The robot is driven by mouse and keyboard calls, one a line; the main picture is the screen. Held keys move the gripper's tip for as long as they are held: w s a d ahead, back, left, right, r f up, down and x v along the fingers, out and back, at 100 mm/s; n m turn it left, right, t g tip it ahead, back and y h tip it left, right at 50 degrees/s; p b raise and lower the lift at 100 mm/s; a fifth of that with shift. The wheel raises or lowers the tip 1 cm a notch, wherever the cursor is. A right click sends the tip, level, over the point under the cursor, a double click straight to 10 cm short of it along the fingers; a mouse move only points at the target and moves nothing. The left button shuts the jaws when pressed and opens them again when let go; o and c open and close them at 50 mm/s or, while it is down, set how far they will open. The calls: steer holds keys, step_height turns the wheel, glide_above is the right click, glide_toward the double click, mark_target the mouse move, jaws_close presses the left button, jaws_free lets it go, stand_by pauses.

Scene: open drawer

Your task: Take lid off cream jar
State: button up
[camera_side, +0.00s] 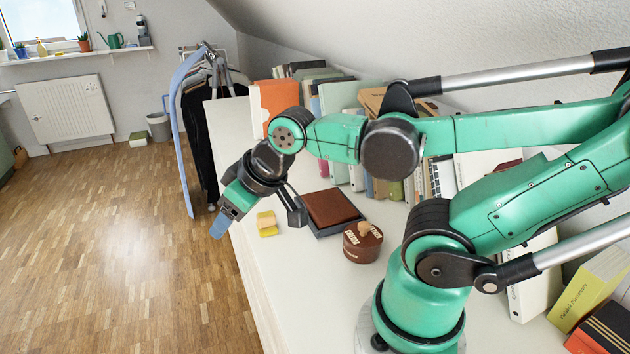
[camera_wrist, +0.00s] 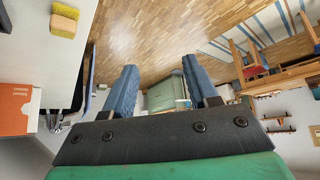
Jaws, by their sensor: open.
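A round, dark brown jar (camera_side: 362,246) with cream-coloured markings stands on the white surface in the side view, close to my arm's base. Its lid (camera_side: 363,229), with a light wooden knob, sits on top. It is the only thing there that looks like the jar; the wrist view does not show it. My gripper (camera_side: 220,224) has blue fingers and hangs past the left edge of the white surface, well left of the jar. In the wrist view my gripper (camera_wrist: 160,80) is open, with nothing between its fingers.
A brown square box (camera_side: 330,207) lies behind the jar. A yellow-and-tan sponge (camera_side: 266,223) lies near the white surface's left edge, and also shows in the wrist view (camera_wrist: 64,20). Books (camera_side: 340,95) line the wall. The white surface (camera_side: 290,280) is bare in front.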

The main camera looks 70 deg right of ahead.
steer(key=shift+o, duration=1)
steer(key=g, duration=0.7)
glide_above(365, 225)
steer(key=f, duration=0.1)
steer(key=w+f, duration=0.1)
steer(key=f, duration=0.1)
steer(key=shift+m, duration=0.3)
steer(key=shift+s+f, duration=0.1)
steer(key=shift+s, duration=0.25)
steer(key=shift+s+f, duration=0.1)
steer(key=shift+f, duration=2.7)
